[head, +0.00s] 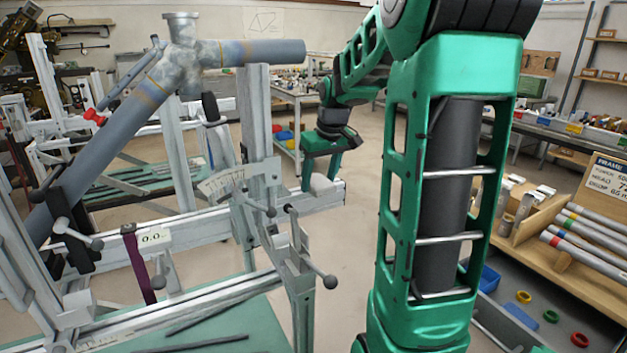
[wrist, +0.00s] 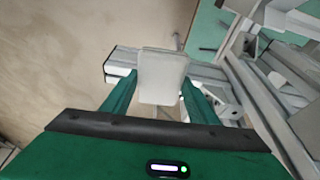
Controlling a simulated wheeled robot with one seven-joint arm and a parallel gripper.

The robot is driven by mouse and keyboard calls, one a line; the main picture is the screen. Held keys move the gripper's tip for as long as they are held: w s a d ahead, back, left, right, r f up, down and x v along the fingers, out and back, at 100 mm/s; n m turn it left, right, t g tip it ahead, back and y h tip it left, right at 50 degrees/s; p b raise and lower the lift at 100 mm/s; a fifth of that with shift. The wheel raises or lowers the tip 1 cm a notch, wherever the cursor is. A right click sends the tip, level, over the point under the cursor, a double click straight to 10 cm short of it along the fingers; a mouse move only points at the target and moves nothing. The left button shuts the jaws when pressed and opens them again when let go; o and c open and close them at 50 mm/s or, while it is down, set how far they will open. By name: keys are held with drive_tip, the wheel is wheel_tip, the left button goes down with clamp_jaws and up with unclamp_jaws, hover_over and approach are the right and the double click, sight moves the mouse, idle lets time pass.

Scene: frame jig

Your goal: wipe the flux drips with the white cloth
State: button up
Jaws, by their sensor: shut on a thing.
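My gripper (head: 321,174) hangs pointing down near the right end of the jig's horizontal beam (head: 190,228). It is shut on the white cloth (head: 322,187), which looks like a small pale pad between the fingers. In the wrist view the cloth (wrist: 162,72) sits between the two green fingers, over the end of the metal beam (wrist: 205,73) and hiding part of it. I cannot tell whether the cloth touches the beam. I cannot make out any flux drips for certain in either view.
A bicycle frame with grey-blue tubes (head: 250,52) is clamped in the jig. A clamp with ball-ended handles (head: 298,255) stands in front of the beam. At right are a bench with tubes (head: 590,238) and a tray of coloured rings (head: 523,297). Floor beyond the beam end is clear.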

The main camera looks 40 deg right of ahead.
drive_tip(key=r, duration=0.4)
drive_tip(key=shift+w, duration=0.2)
drive_tip(key=shift+r, duration=1.9)
